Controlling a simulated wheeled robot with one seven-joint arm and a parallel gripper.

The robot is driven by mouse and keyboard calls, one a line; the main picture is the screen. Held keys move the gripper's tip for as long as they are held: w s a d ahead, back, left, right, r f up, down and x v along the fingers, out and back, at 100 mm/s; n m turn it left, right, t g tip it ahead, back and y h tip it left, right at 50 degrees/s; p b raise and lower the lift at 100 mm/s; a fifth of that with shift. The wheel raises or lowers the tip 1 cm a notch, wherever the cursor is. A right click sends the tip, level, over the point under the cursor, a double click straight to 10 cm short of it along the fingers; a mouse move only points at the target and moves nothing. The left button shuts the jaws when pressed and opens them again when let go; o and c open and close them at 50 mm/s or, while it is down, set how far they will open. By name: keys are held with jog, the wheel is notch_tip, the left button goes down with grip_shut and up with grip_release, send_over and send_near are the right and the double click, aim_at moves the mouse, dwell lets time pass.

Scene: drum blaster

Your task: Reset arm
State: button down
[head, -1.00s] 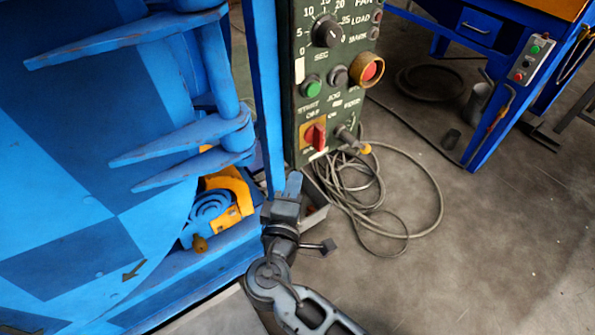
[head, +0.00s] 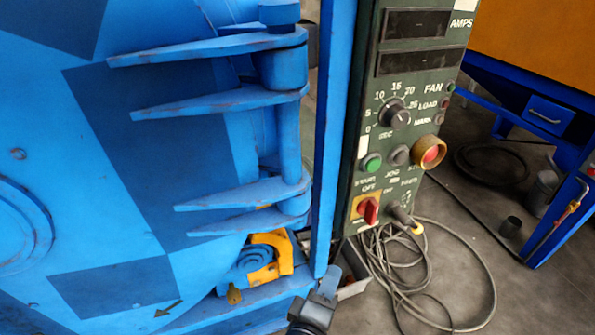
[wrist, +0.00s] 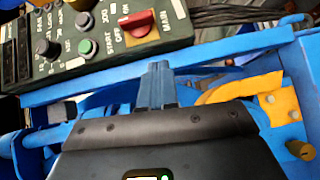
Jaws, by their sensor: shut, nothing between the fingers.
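My gripper (head: 328,282) shows at the bottom of the head view, with only its end and part of the wrist in frame. It is in front of the blue machine's lower edge, below the green control panel (head: 372,140). In the wrist view my gripper (wrist: 158,70) points up with its fingers together and nothing between them. Beyond the fingertips in that view are a blue post and the control panel (wrist: 60,62), with its red switch (wrist: 138,22) above. The rest of my arm is out of the head view.
The blue machine door (head: 150,130) with its hinge arms fills the left. A yellow bracket (head: 272,252) sits low beside my gripper; it also shows in the wrist view (wrist: 275,92). Coiled cables (head: 450,290) lie on the floor at right. A blue bench (head: 540,120) stands behind.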

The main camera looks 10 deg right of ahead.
jog(key=s+d+f+g+y, duration=0.3)
jog(key=s+d+f+y, duration=0.15)
jog(key=s+f, duration=0.6)
jog(key=s+r+m+y, duration=0.4)
jog(key=s+y, duration=0.1)
jog(key=s, duration=0.8)
jog(key=s+d+r+m+t, duration=0.25)
jog(key=s+r, duration=0.25)
jog(key=r, duration=0.5)
jog(key=s+d+r+m+t, duration=0.15)
jog(key=s+r+m, duration=0.3)
jog(key=r, duration=0.45)
notch_tip(320, 180, up, 19)
jog(key=p, duration=2)
jog(key=shift+d+g, duration=0.3)
jog(key=shift+d, duration=0.05)
